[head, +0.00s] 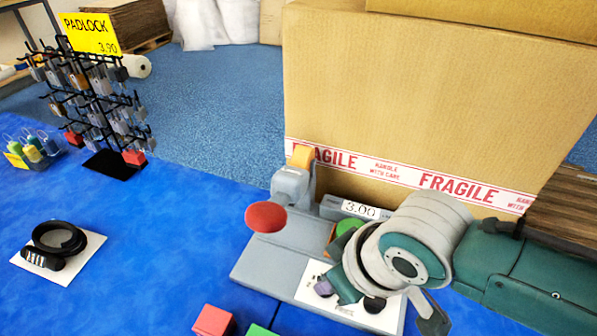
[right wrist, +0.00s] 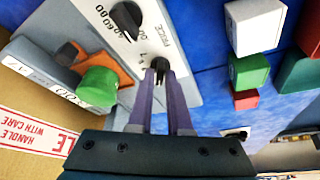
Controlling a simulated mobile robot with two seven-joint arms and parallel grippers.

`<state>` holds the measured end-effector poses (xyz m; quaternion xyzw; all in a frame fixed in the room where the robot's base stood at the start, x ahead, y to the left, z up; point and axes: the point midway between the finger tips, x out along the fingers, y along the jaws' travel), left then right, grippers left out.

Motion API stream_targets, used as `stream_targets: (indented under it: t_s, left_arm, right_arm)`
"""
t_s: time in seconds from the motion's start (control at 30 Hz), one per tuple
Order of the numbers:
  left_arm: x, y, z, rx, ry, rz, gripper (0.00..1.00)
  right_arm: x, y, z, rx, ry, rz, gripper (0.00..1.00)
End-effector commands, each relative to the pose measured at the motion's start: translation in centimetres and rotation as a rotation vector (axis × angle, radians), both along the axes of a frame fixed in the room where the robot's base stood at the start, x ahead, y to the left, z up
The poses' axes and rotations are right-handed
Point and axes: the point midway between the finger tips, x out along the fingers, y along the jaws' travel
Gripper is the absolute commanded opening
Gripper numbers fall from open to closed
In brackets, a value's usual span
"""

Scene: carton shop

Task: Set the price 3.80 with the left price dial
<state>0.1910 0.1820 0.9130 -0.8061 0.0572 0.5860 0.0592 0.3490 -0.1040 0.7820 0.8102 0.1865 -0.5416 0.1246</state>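The grey price device (head: 275,262) stands on the blue table, and its display (head: 361,210) reads 3.00. Its white panel holds two dark dials. My right gripper (head: 335,288) is over the left one. In the right wrist view my right gripper (right wrist: 160,82) has its purple fingers close together on both sides of the left price dial (right wrist: 160,64), seemingly touching it. The fingers hide part of the dial and its scale. The right dial (head: 375,304) is free; in the right wrist view it (right wrist: 128,18) has 40, 60 and 80 beside it. My left gripper is not in view.
A green button (right wrist: 98,86) is close to my fingers. A large carton (head: 420,110) stands behind. Red (head: 212,321) and green blocks lie in front. A padlock rack (head: 95,100) is far left.

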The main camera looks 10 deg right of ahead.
Motion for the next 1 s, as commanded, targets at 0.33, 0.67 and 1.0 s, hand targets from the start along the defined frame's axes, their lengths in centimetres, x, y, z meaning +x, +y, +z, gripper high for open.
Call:
stream_targets:
  t_s: [0.33, 0.67, 1.0]
  left_arm:
    - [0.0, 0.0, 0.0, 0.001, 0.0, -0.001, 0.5]
    - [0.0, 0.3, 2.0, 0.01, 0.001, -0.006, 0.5]
    - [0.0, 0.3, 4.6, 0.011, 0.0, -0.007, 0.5]
  right_arm:
    - [0.0, 0.0, 0.0, 0.0, 0.0, 0.001, 0.42]
    - [-0.9, -0.5, 2.9, 0.001, -0.001, 0.001, 0.42]
    - [-3.0, -1.5, 8.4, 0.0, -0.001, 0.001, 0.42]
